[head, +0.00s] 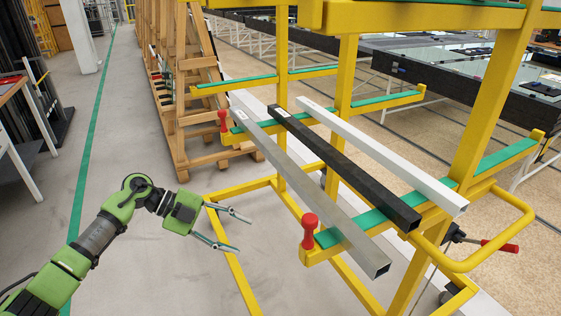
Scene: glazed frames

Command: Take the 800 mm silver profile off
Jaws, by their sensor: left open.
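The silver profile (310,187) is a long grey square tube and the nearest of three profiles. It lies across the green-padded arms of a yellow rack (469,118), with its open end overhanging toward me. A black profile (345,169) lies beside it, then a white profile (385,156) farthest right. Whether the silver one is 800 mm long cannot be read. My left gripper (245,232) is open and empty, to the left of the silver profile and apart from it. My right gripper is not in view.
Red-knobbed stops (309,231) stand at the rack arms' outer ends. A yellow base frame (232,268) lies low beneath my gripper. A wooden rack (182,95) stands behind. Open floor (120,150) lies to the left, with a workbench (12,95) at the left edge.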

